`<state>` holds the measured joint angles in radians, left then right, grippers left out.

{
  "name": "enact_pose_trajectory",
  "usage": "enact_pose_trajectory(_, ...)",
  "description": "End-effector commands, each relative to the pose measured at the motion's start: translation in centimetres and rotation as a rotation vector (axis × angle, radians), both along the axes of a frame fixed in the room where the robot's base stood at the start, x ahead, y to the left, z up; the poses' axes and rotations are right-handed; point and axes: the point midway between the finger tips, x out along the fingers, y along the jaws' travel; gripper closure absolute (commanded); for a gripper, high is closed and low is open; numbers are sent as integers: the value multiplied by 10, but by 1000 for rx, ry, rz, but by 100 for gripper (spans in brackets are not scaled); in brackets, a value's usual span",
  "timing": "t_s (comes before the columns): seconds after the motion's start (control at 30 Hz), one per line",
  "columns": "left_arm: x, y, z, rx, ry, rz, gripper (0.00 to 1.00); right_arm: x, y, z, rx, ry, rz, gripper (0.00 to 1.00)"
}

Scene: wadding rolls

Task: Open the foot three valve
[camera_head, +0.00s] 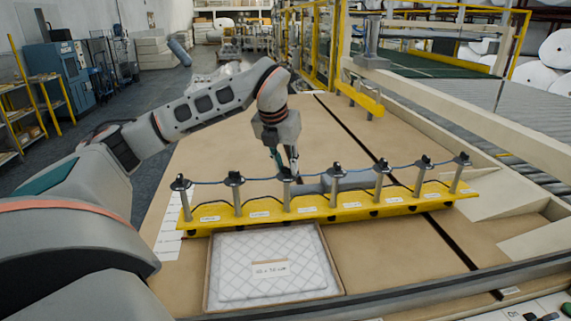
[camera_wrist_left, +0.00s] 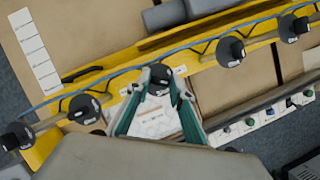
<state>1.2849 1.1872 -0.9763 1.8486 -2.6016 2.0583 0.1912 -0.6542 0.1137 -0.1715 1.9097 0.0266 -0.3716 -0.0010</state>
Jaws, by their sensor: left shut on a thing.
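A yellow beam (camera_head: 331,214) crosses the table, carrying a row of grey posts with black valve knobs. My left gripper (camera_head: 286,168) reaches down to the third knob from the left (camera_head: 287,175). In the left wrist view the fingers (camera_wrist_left: 161,82) close on both sides of this black knob (camera_wrist_left: 160,74), gripping it. The second knob (camera_wrist_left: 84,108) and the fourth knob (camera_wrist_left: 230,50) stand clear on either side. The labels on the beam are too small to read. How far the knob is turned cannot be told. My right gripper is not in view.
A thin blue line (camera_head: 210,183) links the posts. A shallow tray with a white quilted pad (camera_head: 240,285) lies before the beam. A grey roll (camera_head: 350,181) lies behind it. The brown table (camera_head: 220,150) is clear farther back. Buttons (camera_wrist_left: 249,121) sit along the front edge.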

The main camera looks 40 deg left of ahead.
Motion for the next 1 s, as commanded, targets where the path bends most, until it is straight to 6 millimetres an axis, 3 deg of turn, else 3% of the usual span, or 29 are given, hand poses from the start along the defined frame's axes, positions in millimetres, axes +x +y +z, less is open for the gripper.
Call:
enact_pose_trajectory(0.5,2,-3,1,-1,0,427,100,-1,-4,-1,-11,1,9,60)
enact_pose_trajectory(1.0,2,-3,-1,-2,3,580,100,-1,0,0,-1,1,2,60)
